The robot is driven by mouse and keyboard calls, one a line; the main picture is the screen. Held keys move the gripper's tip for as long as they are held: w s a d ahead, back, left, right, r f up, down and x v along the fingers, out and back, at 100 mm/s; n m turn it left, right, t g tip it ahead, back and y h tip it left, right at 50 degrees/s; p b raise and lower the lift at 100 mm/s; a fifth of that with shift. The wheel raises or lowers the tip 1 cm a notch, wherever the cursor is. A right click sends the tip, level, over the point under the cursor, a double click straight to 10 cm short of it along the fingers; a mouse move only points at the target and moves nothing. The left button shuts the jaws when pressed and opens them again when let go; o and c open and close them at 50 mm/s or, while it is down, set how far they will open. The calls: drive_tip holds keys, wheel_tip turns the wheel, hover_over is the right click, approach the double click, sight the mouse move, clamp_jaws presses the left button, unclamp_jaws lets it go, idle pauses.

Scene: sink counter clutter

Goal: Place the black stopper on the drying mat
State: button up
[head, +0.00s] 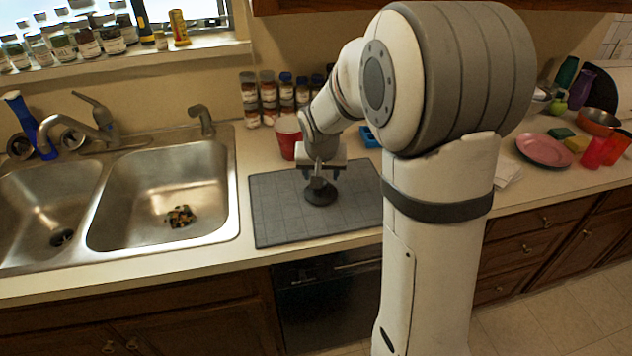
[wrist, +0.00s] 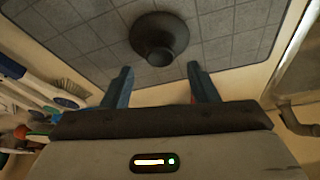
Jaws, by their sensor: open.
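The black stopper (head: 320,193) rests on the grey drying mat (head: 283,217), near the mat's middle, with its wide base down. In the wrist view the stopper (wrist: 159,38) sits on the tiled surface of the mat (wrist: 75,35), just beyond the fingertips. My gripper (head: 321,174) is above the stopper in the head view. Its two fingers are spread apart with nothing between them in the wrist view (wrist: 158,80).
A double steel sink (head: 165,190) lies left of the mat. A red cup (head: 288,137) and several spice jars (head: 268,92) stand behind it. A pink plate (head: 545,150) and red cups (head: 596,152) are on the right counter.

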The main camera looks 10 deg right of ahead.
drive_tip(key=d+v, duration=0.1)
drive_tip(key=v, duration=0.5)
drive_tip(key=s+a+r+n+g+y, duration=0.1)
drive_tip(key=s+n, duration=0.2)
drive_tip(key=s, duration=2.1)
drive_tip(key=shift+a+r, duration=0.25)
drive_tip(key=shift+a, duration=0.05)
